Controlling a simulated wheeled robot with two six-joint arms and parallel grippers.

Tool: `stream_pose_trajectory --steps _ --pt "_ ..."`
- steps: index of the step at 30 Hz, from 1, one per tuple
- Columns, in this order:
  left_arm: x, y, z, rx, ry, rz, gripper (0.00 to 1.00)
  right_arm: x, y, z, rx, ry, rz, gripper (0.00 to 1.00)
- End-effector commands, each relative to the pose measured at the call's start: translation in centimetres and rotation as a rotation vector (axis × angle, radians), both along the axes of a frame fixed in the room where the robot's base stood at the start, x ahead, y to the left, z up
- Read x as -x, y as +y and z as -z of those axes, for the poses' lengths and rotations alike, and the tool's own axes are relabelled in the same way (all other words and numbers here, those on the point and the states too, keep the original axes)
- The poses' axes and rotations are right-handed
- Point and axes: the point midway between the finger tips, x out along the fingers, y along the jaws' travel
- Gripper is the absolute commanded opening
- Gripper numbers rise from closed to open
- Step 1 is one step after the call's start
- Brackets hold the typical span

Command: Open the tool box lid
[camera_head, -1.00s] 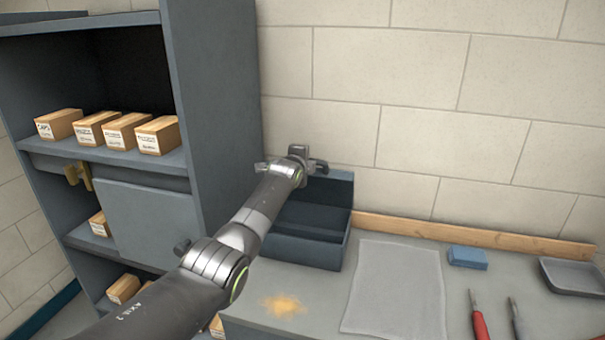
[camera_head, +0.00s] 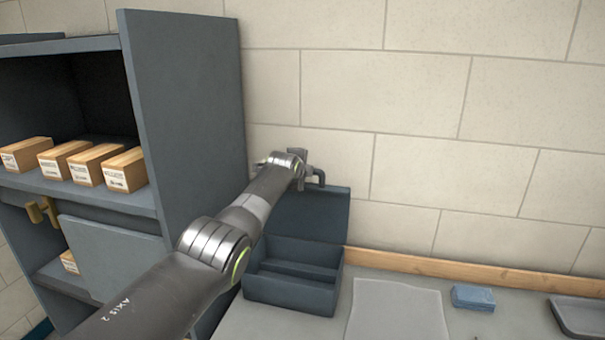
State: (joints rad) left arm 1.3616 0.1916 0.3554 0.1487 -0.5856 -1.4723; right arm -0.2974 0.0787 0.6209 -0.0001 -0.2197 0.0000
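The tool box (camera_head: 291,294) is a dark blue-grey box on the workbench against the wall. Its lid (camera_head: 318,217) stands raised at the back, leaning towards the wall, and the inside with a divider shows. My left gripper (camera_head: 314,178) is above the lid's upper left edge, at the end of the arm from the lower left. I cannot tell whether it touches the lid or whether its fingers are open. My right gripper is not in view.
A grey shelf cabinet (camera_head: 188,115) with several small cardboard boxes (camera_head: 98,165) stands at the left. On the workbench lie a pale sheet (camera_head: 398,309), a blue block (camera_head: 473,297) and a grey tray (camera_head: 580,316). A wooden strip (camera_head: 445,267) runs along the wall.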

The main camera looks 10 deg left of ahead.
Motion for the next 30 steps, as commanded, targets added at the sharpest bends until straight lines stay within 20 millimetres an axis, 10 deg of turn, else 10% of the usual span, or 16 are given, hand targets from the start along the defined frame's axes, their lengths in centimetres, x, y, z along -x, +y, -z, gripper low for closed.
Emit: stream_pose_trajectory --steps 11,12,16,30 --pt "0.02 0.03 0.09 0.001 0.002 0.000 0.00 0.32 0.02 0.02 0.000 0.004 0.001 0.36" --pt "0.02 0.03 0.08 0.001 0.002 0.000 0.20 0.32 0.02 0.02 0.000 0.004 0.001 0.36" --pt "0.02 0.02 0.09 0.001 0.002 0.000 0.37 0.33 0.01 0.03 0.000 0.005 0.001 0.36" --pt "0.22 0.00 -0.01 0.000 0.001 0.001 0.37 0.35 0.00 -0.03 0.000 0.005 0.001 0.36"
